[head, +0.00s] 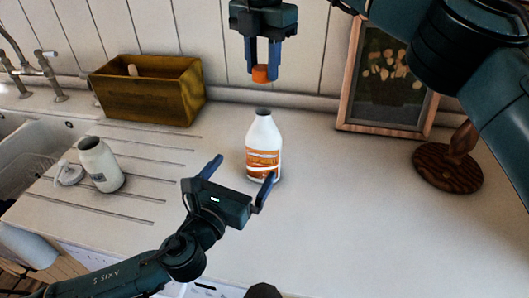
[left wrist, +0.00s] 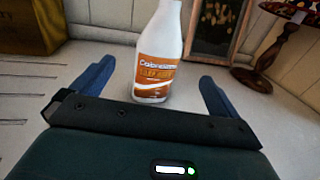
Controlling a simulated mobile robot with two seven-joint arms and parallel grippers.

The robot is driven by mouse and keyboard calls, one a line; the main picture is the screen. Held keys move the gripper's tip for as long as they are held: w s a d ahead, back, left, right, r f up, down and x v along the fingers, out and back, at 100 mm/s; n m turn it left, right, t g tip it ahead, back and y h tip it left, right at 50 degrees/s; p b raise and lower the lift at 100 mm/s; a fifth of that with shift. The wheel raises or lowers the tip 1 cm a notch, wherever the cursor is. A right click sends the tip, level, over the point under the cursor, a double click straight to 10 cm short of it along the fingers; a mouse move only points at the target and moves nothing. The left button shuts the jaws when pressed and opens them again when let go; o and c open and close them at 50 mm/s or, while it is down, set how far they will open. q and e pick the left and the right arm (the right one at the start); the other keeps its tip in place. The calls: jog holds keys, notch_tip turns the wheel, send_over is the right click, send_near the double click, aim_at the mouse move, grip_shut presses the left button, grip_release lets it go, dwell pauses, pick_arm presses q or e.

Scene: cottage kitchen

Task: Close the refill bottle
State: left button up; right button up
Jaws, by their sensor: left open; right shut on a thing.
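The refill bottle (head: 263,148) is white with an orange label and stands upright on the counter, its dark mouth uncovered. It also shows in the left wrist view (left wrist: 158,55), where its top is cut off. An orange cap (head: 260,74) is held between the fingers of my right gripper (head: 262,70), above the bottle and apart from it. My left gripper (head: 238,178) is open in front of the bottle, low near the counter. In the left wrist view the bottle stands between and beyond its spread fingers (left wrist: 158,88).
A wooden crate (head: 150,103) stands at the back left. A white jar (head: 100,165) and a lid-like white piece (head: 69,174) are beside the sink (head: 25,140). A framed picture (head: 388,85) leans at the back right, near a round wooden stand (head: 447,168).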

aim_at(264, 139)
pick_arm(q)
jog(key=x, duration=1.2)
jog(key=shift+w, duration=0.1)
pick_arm(e)
jog(key=shift+w, duration=0.1)
pick_arm(q)
jog(key=shift+c, duration=0.4)
jog(key=c, duration=1.4)
pick_arm(e)
jog(key=shift+f, duration=2.5)
